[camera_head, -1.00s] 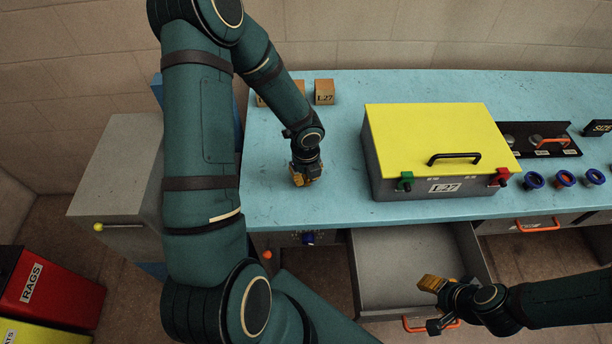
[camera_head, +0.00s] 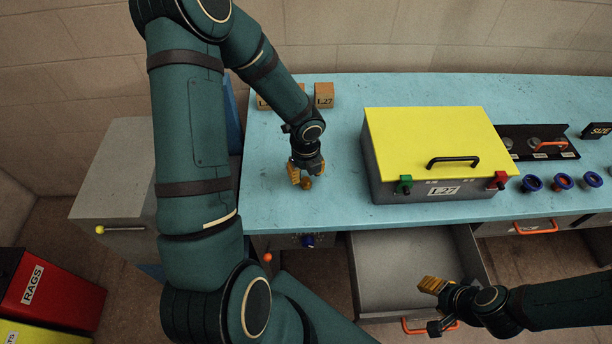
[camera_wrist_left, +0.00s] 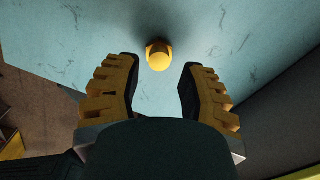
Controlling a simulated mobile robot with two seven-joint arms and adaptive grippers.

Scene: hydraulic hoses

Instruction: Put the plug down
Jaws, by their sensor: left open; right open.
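The plug (camera_head: 306,183) is a small brass-yellow piece standing on the blue bench top, left of the yellow-lidded box. In the left wrist view the plug (camera_wrist_left: 159,56) shows as a rounded yellow knob on the blue surface, beyond and between the spread fingers. My left gripper (camera_head: 306,172) is open just above and around it, with a gap to each finger. In the wrist view the left gripper (camera_wrist_left: 158,95) holds nothing. My right gripper (camera_head: 432,307) is open and empty, by the front of the open drawer.
A grey box with a yellow lid (camera_head: 436,139) stands right of the left gripper. Labelled blocks (camera_head: 324,95) sit at the back. The open drawer (camera_head: 415,265) juts out below the bench.

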